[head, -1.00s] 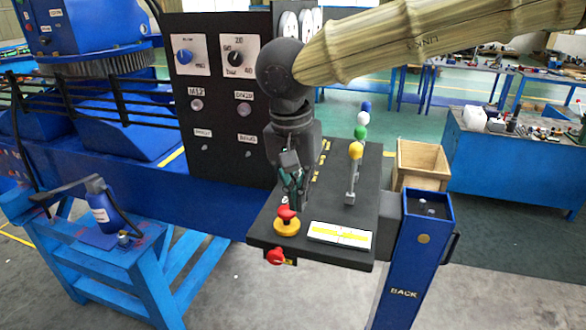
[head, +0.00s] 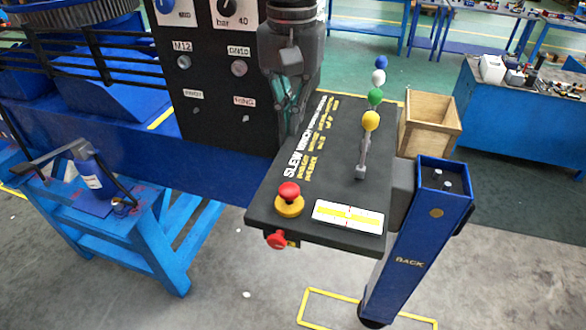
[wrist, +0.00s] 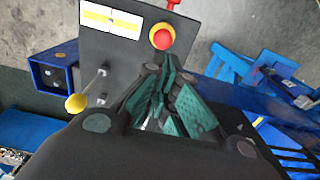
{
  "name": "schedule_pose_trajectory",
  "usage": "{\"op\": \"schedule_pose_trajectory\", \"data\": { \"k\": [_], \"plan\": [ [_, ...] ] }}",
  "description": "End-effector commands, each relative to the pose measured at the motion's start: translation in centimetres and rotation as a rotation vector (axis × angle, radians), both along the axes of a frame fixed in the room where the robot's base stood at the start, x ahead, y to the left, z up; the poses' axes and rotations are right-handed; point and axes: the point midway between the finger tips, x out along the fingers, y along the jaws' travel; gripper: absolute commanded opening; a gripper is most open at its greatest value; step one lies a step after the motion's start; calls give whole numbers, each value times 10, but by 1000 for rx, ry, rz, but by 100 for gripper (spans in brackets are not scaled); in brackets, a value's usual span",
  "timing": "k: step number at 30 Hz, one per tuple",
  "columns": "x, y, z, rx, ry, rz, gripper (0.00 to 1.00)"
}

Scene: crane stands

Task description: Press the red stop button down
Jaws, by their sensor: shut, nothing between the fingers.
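The red stop button (head: 289,192) is a mushroom head on a yellow base (head: 290,208). It sits near the front left corner of the dark console top (head: 330,175) and also shows in the wrist view (wrist: 162,37). It stands raised above its base, and nothing touches it. My gripper (head: 290,128) is shut and empty. It points down, above and behind the button in the head view, clear of it. In the wrist view its closed teal-padded fingers (wrist: 164,72) end just below the button.
A second red knob (head: 277,240) is on the console's front face. A lever with a yellow ball (head: 371,121) and other coloured levers stand to the right. A white-and-yellow label plate (head: 348,216) lies beside the button. A dark upright panel (head: 215,100) rises behind left.

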Motion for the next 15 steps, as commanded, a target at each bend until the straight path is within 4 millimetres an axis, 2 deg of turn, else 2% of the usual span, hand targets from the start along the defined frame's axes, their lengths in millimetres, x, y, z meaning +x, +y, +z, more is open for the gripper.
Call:
{"op": "schedule_pose_trajectory", "data": {
  "k": [15],
  "plan": [
    [2,1,-83,-5,4,2,0]
  ]
}}
